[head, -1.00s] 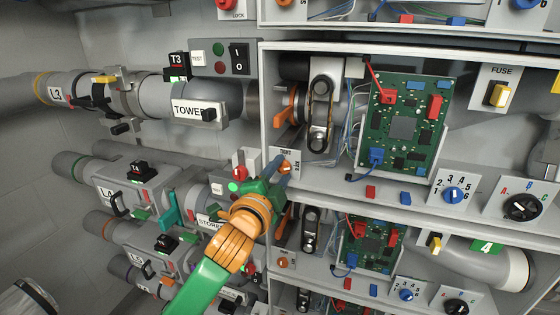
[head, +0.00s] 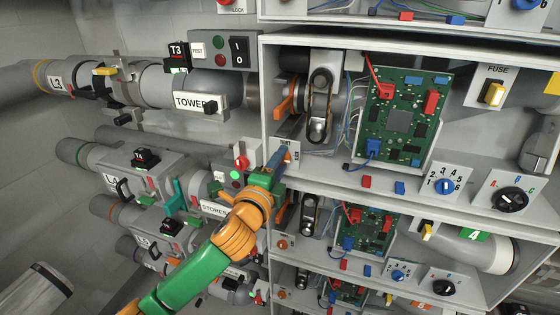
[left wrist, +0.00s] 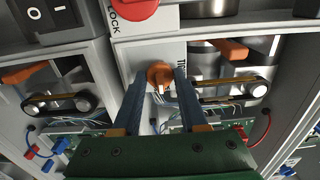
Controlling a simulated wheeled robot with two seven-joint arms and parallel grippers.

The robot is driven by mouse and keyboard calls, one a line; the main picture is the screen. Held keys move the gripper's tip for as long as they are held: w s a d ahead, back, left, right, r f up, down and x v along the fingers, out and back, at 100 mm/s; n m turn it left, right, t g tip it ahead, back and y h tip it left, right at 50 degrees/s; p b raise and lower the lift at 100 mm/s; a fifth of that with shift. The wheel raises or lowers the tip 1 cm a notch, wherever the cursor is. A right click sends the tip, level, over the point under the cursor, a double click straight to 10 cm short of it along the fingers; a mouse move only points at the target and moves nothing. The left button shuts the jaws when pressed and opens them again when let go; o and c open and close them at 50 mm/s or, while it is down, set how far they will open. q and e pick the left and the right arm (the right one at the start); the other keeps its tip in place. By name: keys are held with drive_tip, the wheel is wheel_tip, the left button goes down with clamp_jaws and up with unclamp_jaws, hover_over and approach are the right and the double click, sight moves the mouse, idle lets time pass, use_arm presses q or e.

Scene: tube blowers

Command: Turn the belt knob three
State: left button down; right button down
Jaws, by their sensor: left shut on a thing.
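The orange belt knob (head: 287,156) sits on a small white plate marked with lettering, at the left front of the open middle bay. In the left wrist view the knob (left wrist: 159,74) lies between my two blue fingers, with a white mark at its lower side. My left gripper (head: 281,156) is shut on the knob, and its fingers partly hide the knob and plate in the head view. The belt (head: 320,103) on its two pulleys stands behind, inside the bay. My right gripper is not in view.
A green circuit board (head: 402,118) with wires fills the bay right of the belt. An orange lever (head: 284,108) is close above the knob. The switch box with a red knob (head: 241,162) is just left of my gripper. Similar bays lie below.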

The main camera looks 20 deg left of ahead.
use_arm(q)
drive_tip(key=c, duration=0.7)
unclamp_jaws()
drive_tip(key=s+b, duration=0.2)
drive_tip(key=s, duration=0.5)
drive_tip(key=shift+a, duration=0.1)
